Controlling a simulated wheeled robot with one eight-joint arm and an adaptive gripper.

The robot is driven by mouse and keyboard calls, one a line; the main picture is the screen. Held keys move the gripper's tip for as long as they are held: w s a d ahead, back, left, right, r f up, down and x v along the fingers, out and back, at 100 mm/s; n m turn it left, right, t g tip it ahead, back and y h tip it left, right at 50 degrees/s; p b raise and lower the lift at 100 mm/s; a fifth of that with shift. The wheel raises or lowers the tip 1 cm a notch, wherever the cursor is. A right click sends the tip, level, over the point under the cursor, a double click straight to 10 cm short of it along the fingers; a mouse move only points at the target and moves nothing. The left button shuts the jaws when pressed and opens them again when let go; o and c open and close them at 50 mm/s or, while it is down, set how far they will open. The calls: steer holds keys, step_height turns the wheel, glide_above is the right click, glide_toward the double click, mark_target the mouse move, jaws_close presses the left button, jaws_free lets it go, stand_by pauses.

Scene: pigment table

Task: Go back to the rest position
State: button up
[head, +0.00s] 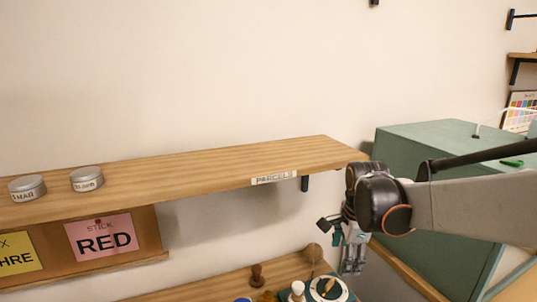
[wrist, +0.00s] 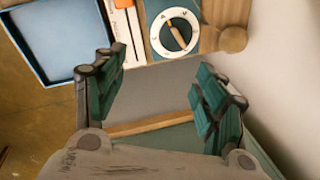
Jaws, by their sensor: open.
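My gripper (head: 352,262) hangs pointing down in the head view, to the right of the shelf's end and above the table's right part. In the wrist view its two teal-padded fingers are spread apart (wrist: 157,98), with nothing between them. Beyond them lie a grey surface and a wooden strip (wrist: 155,124). My gripper is open and empty. The rest position itself is not marked in either view.
A wooden shelf (head: 230,163) holds two tins (head: 27,188) (head: 87,179). A green cabinet (head: 415,150) stands close on the right. Below are a white dial (wrist: 172,32), a wooden ball (wrist: 232,39) and a blue-lined tray (wrist: 65,80). The wall above the shelf is clear.

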steer(key=s+r+n+t, duration=0.3)
steer(key=s+n+t, duration=0.1)
steer(key=s+n, duration=1.3)
steer(key=s, duration=0.4)
steer(key=shift+s+r+n+t, duration=0.2)
steer(key=shift+n+t, duration=0.1)
steer(key=shift+t, duration=0.1)
